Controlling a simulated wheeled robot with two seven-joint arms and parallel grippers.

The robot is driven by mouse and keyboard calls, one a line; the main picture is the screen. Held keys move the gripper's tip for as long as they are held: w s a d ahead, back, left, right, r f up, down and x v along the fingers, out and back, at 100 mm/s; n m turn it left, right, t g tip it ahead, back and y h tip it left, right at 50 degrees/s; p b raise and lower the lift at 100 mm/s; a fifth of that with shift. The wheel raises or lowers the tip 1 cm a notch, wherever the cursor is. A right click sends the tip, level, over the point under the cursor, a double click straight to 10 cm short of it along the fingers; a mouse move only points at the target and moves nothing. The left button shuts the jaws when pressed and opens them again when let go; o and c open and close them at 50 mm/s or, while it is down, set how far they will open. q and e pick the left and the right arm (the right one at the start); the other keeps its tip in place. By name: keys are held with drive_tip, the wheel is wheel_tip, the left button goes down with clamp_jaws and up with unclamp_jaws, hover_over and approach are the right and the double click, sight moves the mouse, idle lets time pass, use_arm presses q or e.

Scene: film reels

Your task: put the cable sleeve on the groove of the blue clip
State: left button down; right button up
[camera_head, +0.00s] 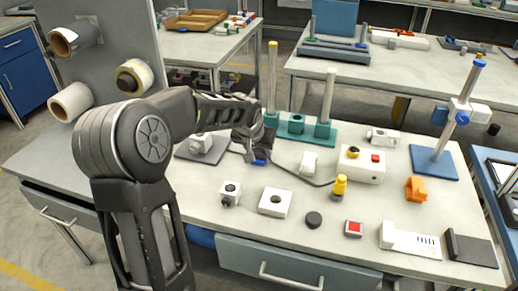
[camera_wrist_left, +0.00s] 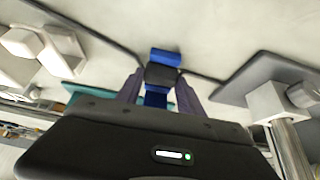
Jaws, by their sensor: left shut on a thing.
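The blue clip (camera_head: 259,163) is small and sits on the table under my left gripper (camera_head: 254,158). In the left wrist view, the blue clip (camera_wrist_left: 165,56) shows on both sides of the dark cable sleeve (camera_wrist_left: 161,75), which lies across it between my fingers. My left gripper (camera_wrist_left: 160,84) is shut on the sleeve. I cannot tell whether the sleeve is down in the groove or just above it. The dark cable (camera_head: 308,181) runs from the gripper to the right across the table. In the head view the sleeve is hidden by the gripper. My right gripper is not in view.
A teal stand (camera_head: 290,131) with upright rods is close behind the clip. A grey plate with a white block (camera_head: 201,143) is left of it. Several small parts lie in front.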

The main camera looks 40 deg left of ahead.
use_arm(q)
drive_tip(key=shift+f, duration=0.25)
drive_tip(key=c, duration=0.7)
unclamp_jaws()
drive_tip(key=shift+r, duration=0.1)
drive_tip(key=shift+c, duration=0.2)
drive_tip(key=shift+r, duration=0.15)
drive_tip(key=shift+r, duration=0.15)
drive_tip(key=v, duration=1.2)
